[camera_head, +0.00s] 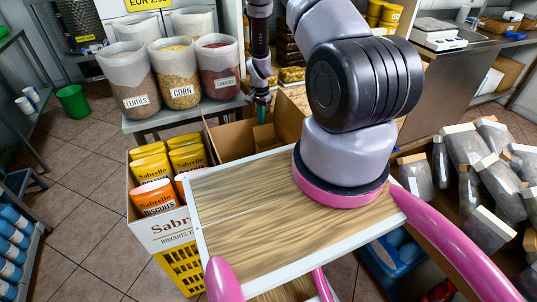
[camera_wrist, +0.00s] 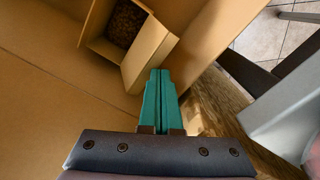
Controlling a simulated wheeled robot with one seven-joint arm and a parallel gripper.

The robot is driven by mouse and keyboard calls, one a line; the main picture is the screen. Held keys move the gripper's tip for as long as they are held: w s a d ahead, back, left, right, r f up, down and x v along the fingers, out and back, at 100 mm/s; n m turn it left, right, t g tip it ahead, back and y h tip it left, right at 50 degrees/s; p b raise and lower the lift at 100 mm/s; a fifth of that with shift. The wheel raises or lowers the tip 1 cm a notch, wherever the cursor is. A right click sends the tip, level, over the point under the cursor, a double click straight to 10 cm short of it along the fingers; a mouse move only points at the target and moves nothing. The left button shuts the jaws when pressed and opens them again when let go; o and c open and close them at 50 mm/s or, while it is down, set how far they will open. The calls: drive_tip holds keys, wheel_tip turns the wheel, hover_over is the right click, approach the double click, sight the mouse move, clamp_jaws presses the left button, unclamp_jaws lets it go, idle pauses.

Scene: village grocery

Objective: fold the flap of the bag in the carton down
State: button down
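The open cardboard carton (camera_head: 230,141) stands behind the wooden board in the head view, and its tan inside (camera_wrist: 40,80) fills the left of the wrist view. In it is a tan paper bag (camera_wrist: 98,48) with an open mouth and dark brown grainy contents. The bag's flap (camera_wrist: 150,58) stands out on the mouth's right side, not over the opening. My gripper (camera_wrist: 159,74) has its teal fingers together with nothing seen between them. Its tips are just below the flap's lower edge; I cannot tell if they touch. In the head view my gripper (camera_head: 262,103) points down over the carton.
A crate of yellow and orange biscuit bags (camera_head: 160,235) stands left of the wooden board (camera_head: 290,215). Bins of lentils, corn and another food (camera_head: 178,75) stand on a bench behind. Several clear packages (camera_head: 480,170) lie at right.

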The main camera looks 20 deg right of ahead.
drive_tip(key=shift+s+f, duration=0.2)
drive_tip(key=shift+f, duration=0.35)
drive_tip(key=shift+s, duration=0.2)
drive_tip(key=shift+a+f, duration=0.1)
drive_tip(key=shift+f, duration=0.1)
idle(0.5)
drive_tip(key=shift+w+f, duration=0.3)
drive_tip(key=shift+f, duration=0.1)
drive_tip(key=shift+w+r, duration=0.2)
idle(0.4)
drive_tip(key=r, duration=0.3)
drive_tip(key=w+r, duration=0.1)
drive_tip(key=r, duration=0.1)
drive_tip(key=shift+w+r, duration=0.2)
drive_tip(key=shift+r, duration=0.2)
